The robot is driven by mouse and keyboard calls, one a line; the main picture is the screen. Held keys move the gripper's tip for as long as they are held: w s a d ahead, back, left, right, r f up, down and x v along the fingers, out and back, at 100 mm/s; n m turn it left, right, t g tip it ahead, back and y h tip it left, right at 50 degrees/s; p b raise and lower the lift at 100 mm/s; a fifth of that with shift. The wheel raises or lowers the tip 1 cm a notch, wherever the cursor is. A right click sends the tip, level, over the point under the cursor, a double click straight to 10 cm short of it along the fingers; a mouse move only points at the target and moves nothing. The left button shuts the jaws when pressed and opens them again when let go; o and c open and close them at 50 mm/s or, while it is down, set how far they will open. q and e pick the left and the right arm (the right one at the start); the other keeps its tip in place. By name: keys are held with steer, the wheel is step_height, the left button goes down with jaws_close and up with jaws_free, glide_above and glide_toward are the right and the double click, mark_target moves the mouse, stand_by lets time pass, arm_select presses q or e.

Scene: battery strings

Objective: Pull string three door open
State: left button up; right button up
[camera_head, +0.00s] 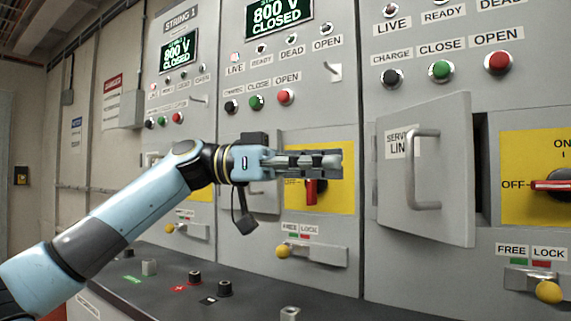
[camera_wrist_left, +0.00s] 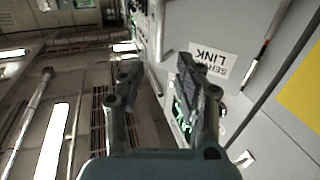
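The string three door (camera_head: 455,130) is the grey panel on the right of the head view, with a partly hidden "SERVICE LINK" label and a vertical metal handle (camera_head: 427,170). It stands ajar, its right edge swung outward, with a dark gap beside it. My left gripper (camera_head: 338,164) is left of the door, apart from the handle, in front of the middle cabinet's yellow panel. In the left wrist view the gripper's fingers (camera_wrist_left: 158,65) are spread with nothing between them. A service link label (camera_wrist_left: 208,62) shows there beside one finger. My right gripper is not in view.
A red switch handle (camera_head: 553,185) on a yellow panel is right of the door. A yellow-knobbed latch (camera_head: 547,291) sits below it. The middle cabinet's red switch (camera_head: 311,190) is behind my gripper. A dark console shelf (camera_head: 190,265) with knobs runs below.

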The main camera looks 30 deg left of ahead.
arm_select(q)
steer(key=v, duration=0.7)
steer(key=shift+a, duration=0.15)
